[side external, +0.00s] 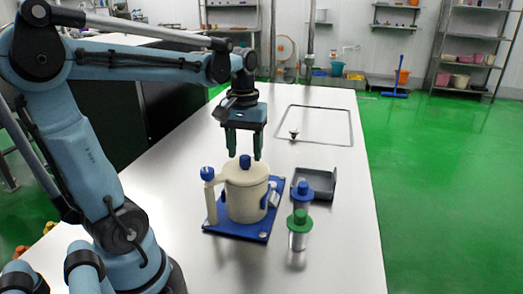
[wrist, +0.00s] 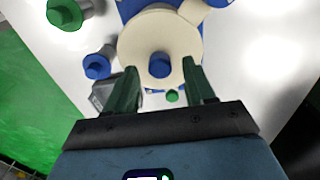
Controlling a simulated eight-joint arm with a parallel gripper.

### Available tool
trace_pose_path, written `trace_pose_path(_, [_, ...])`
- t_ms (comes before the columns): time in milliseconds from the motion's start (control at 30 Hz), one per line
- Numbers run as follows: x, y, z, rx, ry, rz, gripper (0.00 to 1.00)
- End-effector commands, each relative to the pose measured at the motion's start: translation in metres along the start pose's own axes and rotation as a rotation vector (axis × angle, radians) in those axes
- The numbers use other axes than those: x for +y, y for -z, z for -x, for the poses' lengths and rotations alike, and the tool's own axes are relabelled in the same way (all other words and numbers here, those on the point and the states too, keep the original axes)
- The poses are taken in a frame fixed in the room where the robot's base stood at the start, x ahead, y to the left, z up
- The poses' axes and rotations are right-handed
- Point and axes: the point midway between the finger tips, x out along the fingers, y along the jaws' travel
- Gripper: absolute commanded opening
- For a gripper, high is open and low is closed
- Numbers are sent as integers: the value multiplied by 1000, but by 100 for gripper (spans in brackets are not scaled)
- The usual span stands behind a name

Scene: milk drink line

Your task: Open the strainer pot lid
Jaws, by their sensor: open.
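The strainer pot (side external: 246,197) is a cream cylinder standing upright on a blue base plate (side external: 222,229). Its cream lid (side external: 235,173) sits on top and carries a blue knob (side external: 245,161). In the wrist view the lid (wrist: 133,48) appears as a disc from above, with the blue knob (wrist: 159,65) between the fingertips. My gripper (side external: 244,156) is open and empty, pointing down just above the knob; its green fingers (wrist: 163,76) are on both sides of the knob in the wrist view. I cannot tell whether they touch it.
A cream post with a blue top (side external: 209,190) stands left of the pot. To the right are a blue-capped container (side external: 301,194), a green-capped one (side external: 299,230) and a dark grey tray (side external: 318,182). The white table (side external: 345,235) is clear at its front right.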

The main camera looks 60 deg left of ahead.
Motion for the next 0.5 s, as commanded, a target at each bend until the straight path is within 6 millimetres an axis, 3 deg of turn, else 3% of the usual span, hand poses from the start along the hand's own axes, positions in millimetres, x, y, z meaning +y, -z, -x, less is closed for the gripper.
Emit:
trace_pose_path(200, [0, 0, -18, 0, 0, 0, 54])
trace_pose_path(500, [0, 0, -22, 0, 0, 0, 54])
